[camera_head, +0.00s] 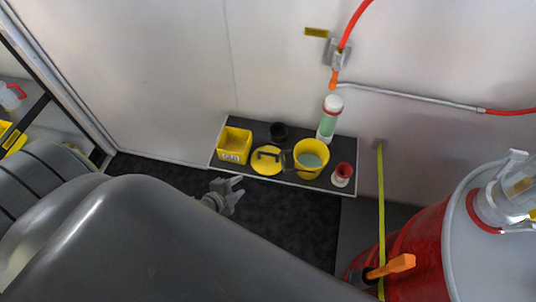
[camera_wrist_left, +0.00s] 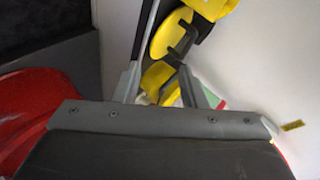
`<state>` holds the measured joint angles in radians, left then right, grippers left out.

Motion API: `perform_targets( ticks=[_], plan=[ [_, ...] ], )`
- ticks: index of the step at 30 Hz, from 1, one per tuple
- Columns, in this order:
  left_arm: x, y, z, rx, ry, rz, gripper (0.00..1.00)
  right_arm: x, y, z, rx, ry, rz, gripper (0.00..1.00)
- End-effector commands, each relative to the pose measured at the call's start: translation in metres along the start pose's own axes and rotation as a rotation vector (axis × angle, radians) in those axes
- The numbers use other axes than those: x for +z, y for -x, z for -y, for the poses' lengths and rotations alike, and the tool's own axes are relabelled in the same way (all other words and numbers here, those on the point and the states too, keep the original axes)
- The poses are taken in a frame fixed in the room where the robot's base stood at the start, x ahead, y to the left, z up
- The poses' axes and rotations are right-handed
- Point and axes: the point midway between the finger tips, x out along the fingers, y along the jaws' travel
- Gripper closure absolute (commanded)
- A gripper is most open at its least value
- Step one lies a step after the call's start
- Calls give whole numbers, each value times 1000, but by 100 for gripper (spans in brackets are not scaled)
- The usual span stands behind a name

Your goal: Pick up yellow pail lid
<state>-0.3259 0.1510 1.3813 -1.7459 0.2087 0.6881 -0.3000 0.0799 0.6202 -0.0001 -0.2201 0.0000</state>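The yellow pail lid (camera_head: 267,160), a round disc with a dark handle on top, lies on the dark shelf (camera_head: 255,128) between a yellow box and the yellow pail (camera_head: 311,158). In the left wrist view the lid (camera_wrist_left: 164,40) shows beyond the fingers, with its dark handle crossing it. My left gripper (camera_head: 238,189) is in front of the shelf, below and left of the lid in the head view, apart from it. Its fingers (camera_wrist_left: 160,88) are spread and nothing is held between them. My right gripper is not in view.
A yellow box (camera_head: 235,145) stands left of the lid and a black cup (camera_head: 279,131) behind it. Right of the pail are a green-and-white bottle (camera_head: 329,118) and a red-and-white cup (camera_head: 342,174). A red drum (camera_head: 420,250) stands at lower right.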

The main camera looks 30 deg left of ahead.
Motion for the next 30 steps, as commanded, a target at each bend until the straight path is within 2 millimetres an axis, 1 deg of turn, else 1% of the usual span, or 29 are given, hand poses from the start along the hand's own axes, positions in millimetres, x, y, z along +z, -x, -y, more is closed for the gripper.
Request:
perform_targets(
  ticks=[1, 3, 7, 11, 14, 24, 27, 30],
  plan=[
    [-10, 6, 18, -6, -53, -17, 62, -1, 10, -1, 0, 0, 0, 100],
    [-19, 10, 31, -8, -118, -33, 62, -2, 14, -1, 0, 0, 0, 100],
    [-28, 14, 46, -8, -197, -46, 62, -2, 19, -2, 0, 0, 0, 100],
    [-31, 11, 50, -8, -228, -49, 62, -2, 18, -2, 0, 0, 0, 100],
    [-32, -3, 50, -9, -231, -50, 62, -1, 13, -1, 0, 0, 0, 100],
    [-34, -78, 48, -9, -229, -50, 62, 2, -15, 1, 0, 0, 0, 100],
    [-35, -94, 49, -9, -229, -50, 62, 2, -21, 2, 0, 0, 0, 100],
    [-36, -104, 50, -9, -229, -49, 62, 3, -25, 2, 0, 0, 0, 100]
  ],
)
